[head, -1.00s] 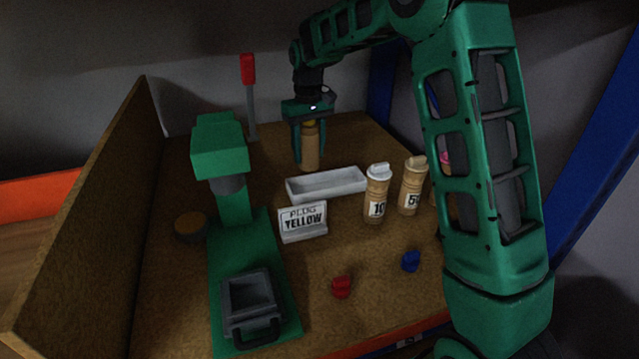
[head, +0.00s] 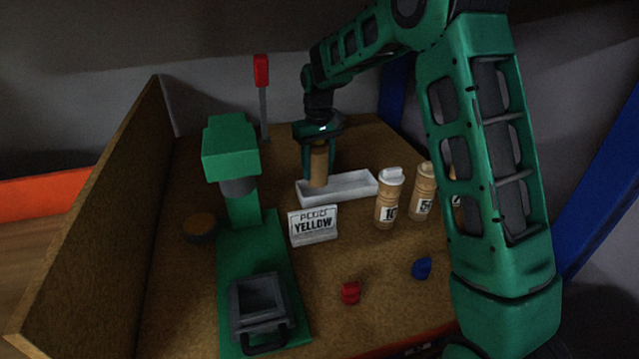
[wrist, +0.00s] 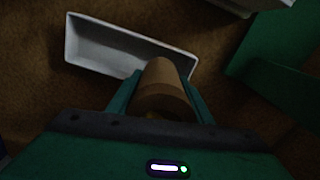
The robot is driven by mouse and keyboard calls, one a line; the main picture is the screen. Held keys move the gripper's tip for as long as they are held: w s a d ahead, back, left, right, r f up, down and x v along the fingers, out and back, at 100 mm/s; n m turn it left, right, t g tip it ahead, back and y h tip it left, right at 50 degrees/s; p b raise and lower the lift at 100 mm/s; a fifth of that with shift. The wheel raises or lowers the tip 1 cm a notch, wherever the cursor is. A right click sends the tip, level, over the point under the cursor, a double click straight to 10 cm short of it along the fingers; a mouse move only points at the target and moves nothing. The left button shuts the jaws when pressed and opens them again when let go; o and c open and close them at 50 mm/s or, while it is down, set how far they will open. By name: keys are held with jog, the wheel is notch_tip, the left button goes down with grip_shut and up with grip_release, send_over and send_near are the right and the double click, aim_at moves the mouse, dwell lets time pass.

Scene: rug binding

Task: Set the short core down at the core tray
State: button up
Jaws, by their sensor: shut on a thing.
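The short core is a plain brown cylinder (head: 319,165), held upright between the fingers of my gripper (head: 319,160). My gripper is shut on it. In the head view its lower end overlaps the left part of the white core tray (head: 352,187). In the wrist view the core (wrist: 164,84) covers part of the tray's near side, and the tray (wrist: 85,45) lies beyond it. I cannot tell whether the core touches the tray floor.
A sign reading YELLOW (head: 314,226) stands in front of the tray. A green press (head: 235,180) stands at left. Red (head: 350,293) and blue (head: 422,268) plugs lie in front.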

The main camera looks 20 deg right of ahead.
aim_at(318, 145)
jog(key=shift+f, duration=2.3)
jog(key=o, duration=1.3)
jog(key=shift+f, duration=0.1)
notch_tip(318, 145, up, 12)
jog(key=shift+r, duration=0.15)
